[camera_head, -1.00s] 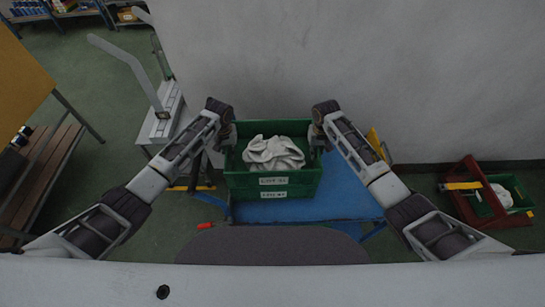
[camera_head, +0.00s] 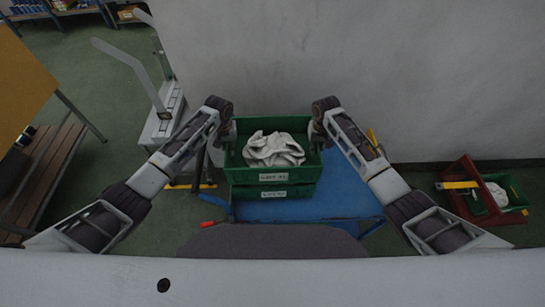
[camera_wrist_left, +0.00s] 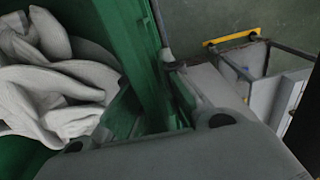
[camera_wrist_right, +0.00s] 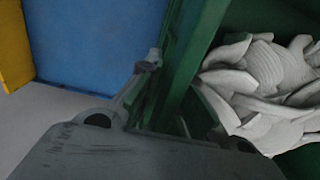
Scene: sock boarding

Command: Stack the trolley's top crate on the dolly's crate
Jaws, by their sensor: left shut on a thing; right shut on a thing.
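The trolley's top crate (camera_head: 238,174) is green, holds crumpled white socks (camera_head: 273,149) and has a white label on its near side. It sits on or just above a second green crate (camera_head: 240,191), also labelled, on the blue trolley (camera_head: 350,195). My left gripper (camera_head: 228,134) is shut on its left wall, and my right gripper (camera_head: 318,132) is shut on its right wall. Both wrist views show the green wall at the jaws, with fingertips partly hidden. The dolly (camera_head: 460,205) is red, at the far right, with a green crate (camera_head: 517,190) holding white cloth.
A grey-white wall (camera_head: 400,80) stands close behind the trolley. A white stand (camera_head: 160,125) is left of my left arm. A wooden bench (camera_head: 45,175) stands further left. Green floor shows between trolley and dolly. A red-handled thing (camera_head: 210,223) is by the trolley's near-left corner.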

